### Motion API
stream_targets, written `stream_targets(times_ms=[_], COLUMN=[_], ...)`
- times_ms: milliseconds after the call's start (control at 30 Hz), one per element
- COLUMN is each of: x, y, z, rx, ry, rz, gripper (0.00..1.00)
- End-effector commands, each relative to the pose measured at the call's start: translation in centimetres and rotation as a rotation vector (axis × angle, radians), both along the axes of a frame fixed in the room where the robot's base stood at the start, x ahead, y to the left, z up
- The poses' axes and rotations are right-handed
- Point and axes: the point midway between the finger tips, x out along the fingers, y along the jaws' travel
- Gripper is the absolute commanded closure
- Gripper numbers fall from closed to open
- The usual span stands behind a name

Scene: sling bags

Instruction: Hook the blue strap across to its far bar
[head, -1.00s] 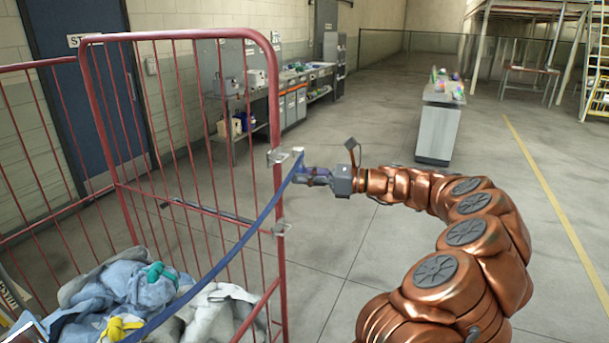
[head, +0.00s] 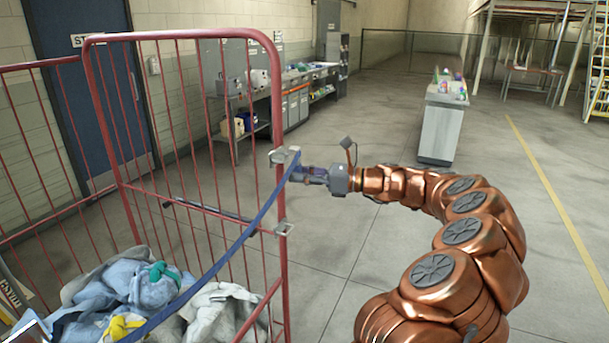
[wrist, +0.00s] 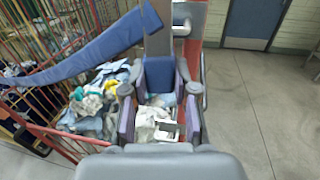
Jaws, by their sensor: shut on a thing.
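The blue strap (head: 232,246) runs from the lower left, over the cage's load, up to the red corner bar (head: 280,192). It sags slightly. My gripper (head: 301,174) is shut on the strap's end, just right of the bar, beside the upper metal bracket (head: 280,156). In the wrist view the strap (wrist: 95,52) crosses at upper left, and a blue piece (wrist: 159,76) sits between my fingers (wrist: 160,108). A lower metal bracket (head: 283,228) is on the same bar. I cannot tell whether the strap end touches the bracket.
The red cage (head: 88,85) holds crumpled cloths (head: 145,285) at left. A dark rod (head: 205,209) crosses its bars. A workbench (head: 285,100) stands behind. A grey counter (head: 440,130) stands farther right.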

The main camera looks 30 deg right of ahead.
Motion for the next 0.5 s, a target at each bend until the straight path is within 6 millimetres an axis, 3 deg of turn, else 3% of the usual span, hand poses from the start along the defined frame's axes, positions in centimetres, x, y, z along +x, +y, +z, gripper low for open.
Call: stream_targets(times_ms=[500], x=[1.4], y=[0.9], z=[0.0], rx=[0.0], ry=[0.0], rz=[0.001], gripper=[1.0])
